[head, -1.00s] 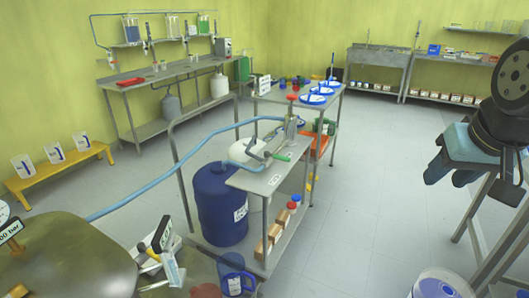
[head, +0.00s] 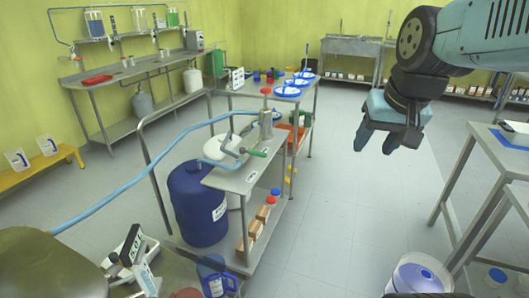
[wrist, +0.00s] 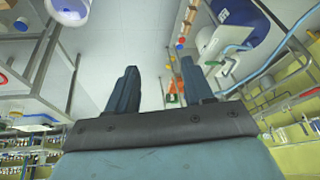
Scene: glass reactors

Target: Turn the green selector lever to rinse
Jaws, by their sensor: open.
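The green selector lever (head: 257,153) is a short green handle on the pump fitting (head: 265,124) on top of the steel cart (head: 230,178). It lies nearly level and points to the right. Its labels are too small to read in the head view. My gripper (head: 388,142) hangs in the air to the right of the cart, well apart from the lever. In the wrist view my gripper (wrist: 157,78) shows two dark blue fingers spread apart with nothing between them. I cannot make out the lever in the wrist view.
A blue drum (head: 198,205) stands by the cart with a light blue hose (head: 110,192) running left. A steel table (head: 485,165) stands at the right. A white bucket (head: 420,277) is on the floor at front right. Grey floor between cart and table is clear.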

